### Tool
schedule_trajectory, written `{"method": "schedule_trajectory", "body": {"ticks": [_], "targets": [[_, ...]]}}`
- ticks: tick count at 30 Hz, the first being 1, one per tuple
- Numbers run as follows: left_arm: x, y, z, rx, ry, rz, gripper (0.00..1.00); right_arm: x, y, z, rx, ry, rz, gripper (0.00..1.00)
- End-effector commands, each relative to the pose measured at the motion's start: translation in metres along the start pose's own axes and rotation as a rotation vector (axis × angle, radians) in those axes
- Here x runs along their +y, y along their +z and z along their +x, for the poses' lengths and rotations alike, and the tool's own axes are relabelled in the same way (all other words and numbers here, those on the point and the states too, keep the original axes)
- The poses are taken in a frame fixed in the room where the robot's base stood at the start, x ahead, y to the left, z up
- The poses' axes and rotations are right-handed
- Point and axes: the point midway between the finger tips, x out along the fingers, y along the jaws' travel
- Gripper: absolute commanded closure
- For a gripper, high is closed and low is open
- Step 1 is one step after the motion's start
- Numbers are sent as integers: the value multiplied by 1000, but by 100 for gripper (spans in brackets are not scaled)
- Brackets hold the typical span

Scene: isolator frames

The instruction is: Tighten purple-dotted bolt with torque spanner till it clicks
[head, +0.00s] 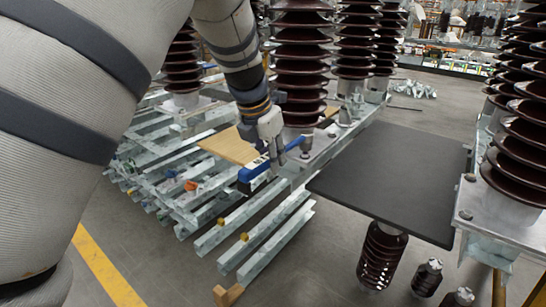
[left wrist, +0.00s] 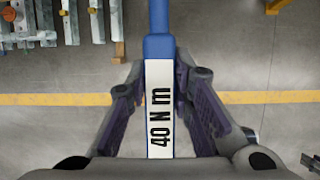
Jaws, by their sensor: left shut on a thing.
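The torque spanner (head: 252,174) is blue with a white label; in the left wrist view the spanner (left wrist: 159,105) reads "40 N m". My left gripper (head: 276,146) is shut on it, with a finger on either side of the label in the left wrist view (left wrist: 162,88). In the head view the spanner's grey head (head: 306,143) is at the steel base plate (head: 325,142) under a brown insulator. Whether it sits on a bolt I cannot tell. No purple dot is visible; the bolt under the spanner head is hidden. My right gripper is not in view.
Brown ribbed insulators (head: 302,65) stand close behind the spanner, with more at the right (head: 520,150). A dark board (head: 395,178) lies right of the base plate. Galvanised steel beams (head: 225,228) and a cardboard sheet (head: 228,146) lie at the left. Open floor shows in front.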

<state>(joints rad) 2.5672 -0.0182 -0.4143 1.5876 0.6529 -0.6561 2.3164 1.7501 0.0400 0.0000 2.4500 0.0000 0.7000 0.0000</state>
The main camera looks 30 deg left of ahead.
Motion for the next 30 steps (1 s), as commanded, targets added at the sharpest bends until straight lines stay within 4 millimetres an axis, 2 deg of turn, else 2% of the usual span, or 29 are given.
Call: {"method": "schedule_trajectory", "body": {"ticks": [13, 30], "targets": [[1, 1, -1, -5, 1, -1, 100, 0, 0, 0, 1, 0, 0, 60], [1, -4, 11, -5, 1, -1, 100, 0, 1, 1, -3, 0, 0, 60]]}}
